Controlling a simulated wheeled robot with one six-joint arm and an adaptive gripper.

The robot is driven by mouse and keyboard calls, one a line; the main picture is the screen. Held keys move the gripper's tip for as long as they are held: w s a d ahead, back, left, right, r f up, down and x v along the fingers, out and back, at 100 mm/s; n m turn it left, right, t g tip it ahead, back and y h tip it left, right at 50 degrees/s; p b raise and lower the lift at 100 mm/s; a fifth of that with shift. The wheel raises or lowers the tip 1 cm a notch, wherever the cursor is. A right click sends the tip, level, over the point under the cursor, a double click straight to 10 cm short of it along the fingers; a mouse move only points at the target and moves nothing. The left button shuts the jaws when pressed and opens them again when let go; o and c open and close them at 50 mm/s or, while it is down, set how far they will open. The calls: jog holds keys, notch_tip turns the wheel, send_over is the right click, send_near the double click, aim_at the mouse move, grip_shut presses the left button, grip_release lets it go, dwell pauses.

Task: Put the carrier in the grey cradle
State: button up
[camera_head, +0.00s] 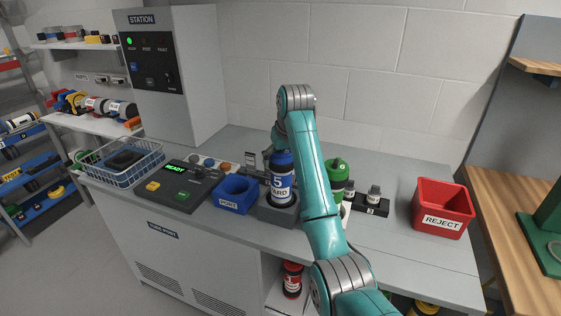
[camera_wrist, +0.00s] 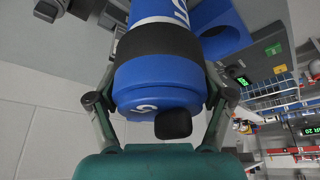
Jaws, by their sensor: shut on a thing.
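The carrier (camera_head: 281,180) is a blue cylinder with a white label reading "5 WARD", standing upright. In the wrist view the carrier (camera_wrist: 158,85) shows its blue cap with a 5 and a black band, between my fingers. My gripper (camera_head: 275,158) is shut on its upper end, partly hidden by my arm. The grey cradle (camera_head: 268,213) is a dark grey block on the counter, directly below the carrier. The carrier's lower end is at the cradle's round opening; I cannot tell whether it rests on the bottom.
A blue PORT holder (camera_head: 236,194) stands just left of the cradle. A green carrier (camera_head: 338,173) stands behind my arm, near a black block (camera_head: 371,205). A red REJECT bin (camera_head: 442,208) is at right. A control panel (camera_head: 184,186) and a wire basket (camera_head: 121,162) are at left.

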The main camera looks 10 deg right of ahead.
jog(key=shift+f, duration=0.6)
jog(key=o, duration=1.7)
